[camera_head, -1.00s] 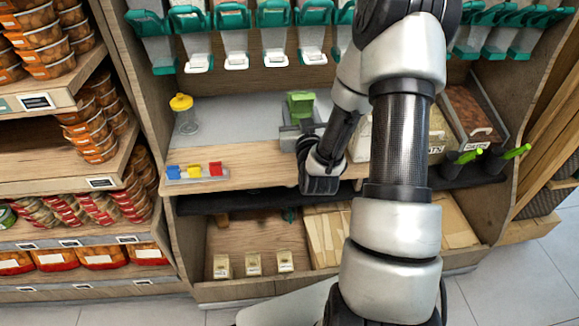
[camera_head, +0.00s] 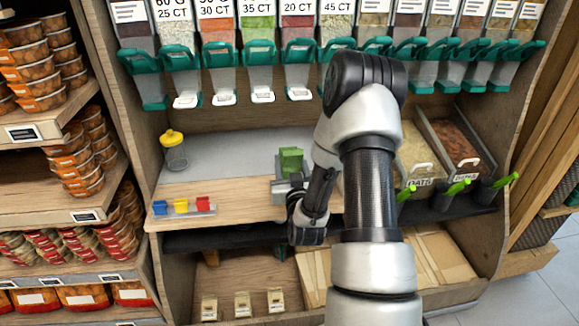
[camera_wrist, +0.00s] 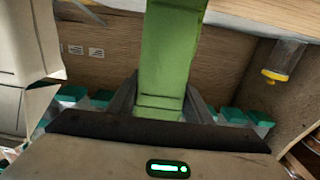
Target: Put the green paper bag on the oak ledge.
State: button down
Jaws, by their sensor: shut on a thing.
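The green paper bag (camera_head: 290,160) is upright in my gripper (camera_head: 288,184), above the back part of the counter in the head view. In the wrist view the green bag (camera_wrist: 170,55) stands between the two fingers (camera_wrist: 160,104), which are shut on its end. The oak ledge (camera_head: 235,211) is the pale wooden strip along the counter's front, below and left of the bag. My wrist hides part of the ledge. I cannot tell how high the bag is above the counter.
A jar with a yellow lid (camera_head: 174,150) stands at the back left. A rack of blue, yellow and red clips (camera_head: 182,207) sits on the ledge's left end. Dispensers (camera_head: 262,70) hang above. Bins (camera_head: 425,150) stand at right. The ledge between clips and wrist is clear.

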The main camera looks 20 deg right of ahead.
jog(key=shift+f, duration=0.1)
jog(key=c, duration=0.9)
grip_release()
jog(key=shift+f, duration=0.15)
jog(key=shift+s+a+r, duration=0.1)
jog(key=shift+r, duration=0.1)
jog(key=p+v, duration=0.1)
jog(key=v, duration=1)
jog(key=shift+s+a+p, duration=0.1)
jog(key=shift+s+p, duration=0.2)
jog(key=shift+s, duration=0.1)
